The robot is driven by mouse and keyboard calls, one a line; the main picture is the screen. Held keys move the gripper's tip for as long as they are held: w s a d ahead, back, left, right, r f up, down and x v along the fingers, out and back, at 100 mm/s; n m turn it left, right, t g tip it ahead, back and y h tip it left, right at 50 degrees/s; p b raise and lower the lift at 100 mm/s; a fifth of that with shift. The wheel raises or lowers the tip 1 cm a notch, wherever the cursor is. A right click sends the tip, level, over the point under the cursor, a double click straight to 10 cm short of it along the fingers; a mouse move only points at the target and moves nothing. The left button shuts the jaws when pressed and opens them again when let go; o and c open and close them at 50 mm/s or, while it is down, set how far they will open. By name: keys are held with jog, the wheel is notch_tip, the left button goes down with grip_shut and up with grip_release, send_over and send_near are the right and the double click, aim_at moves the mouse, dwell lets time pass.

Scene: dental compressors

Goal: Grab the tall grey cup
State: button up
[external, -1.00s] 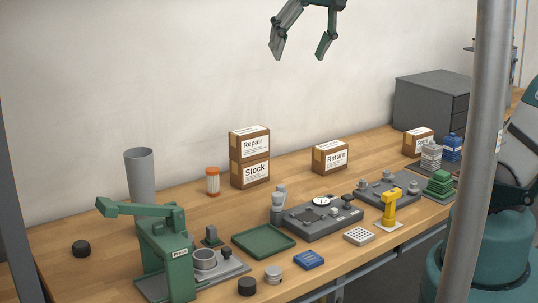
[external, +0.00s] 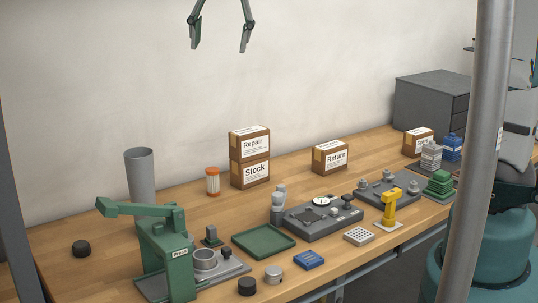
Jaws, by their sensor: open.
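The tall grey cup (external: 140,174) stands upright at the back left of the wooden bench, behind the green press. The press hides its lower part. My gripper (external: 219,48) hangs at the top of the external view, its two fingers spread apart with nothing between them. It appears above and to the right of the cup in the picture, well clear of it.
The green press (external: 178,258) stands in front of the cup. A grey pole (external: 478,150) crosses the right side.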

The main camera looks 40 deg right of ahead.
jog(key=w+a+f+m+g, duration=0.1)
jog(key=w+a+f+m, duration=0.2)
jog(key=w+a, duration=0.6)
jog(key=m+g+h, duration=0.1)
jog(key=m, duration=0.1)
send_over(143, 194)
jog(key=w, duration=0.3)
notch_tip(143, 194, down, 5)
jog(key=shift+w+d+f, duration=0.1)
jog(key=shift+d+f, duration=0.1)
jog(key=shift+f, duration=4.7)
jog(key=shift+d+f, duration=0.15)
jog(key=shift+f, duration=4.75)
jog(key=shift+f, duration=0.1)
jog(key=shift+d+f, duration=0.2)
jog(key=shift+f, duration=1)
jog(key=shift+f, duration=0.1)
jog(key=shift+w+d+f+p, duration=0.1)
jog(key=shift+d+f+p, duration=0.1)
jog(key=shift+f, duration=0.6)
jog(key=shift+w+d+f+p, duration=0.1)
jog(key=shift+f+p, duration=0.1)
jog(key=shift+f, duration=0.65)
jog(key=shift+w+d+f+p, duration=0.1)
jog(key=shift+d+f+p, duration=0.1)
jog(key=shift+f, duration=0.6)
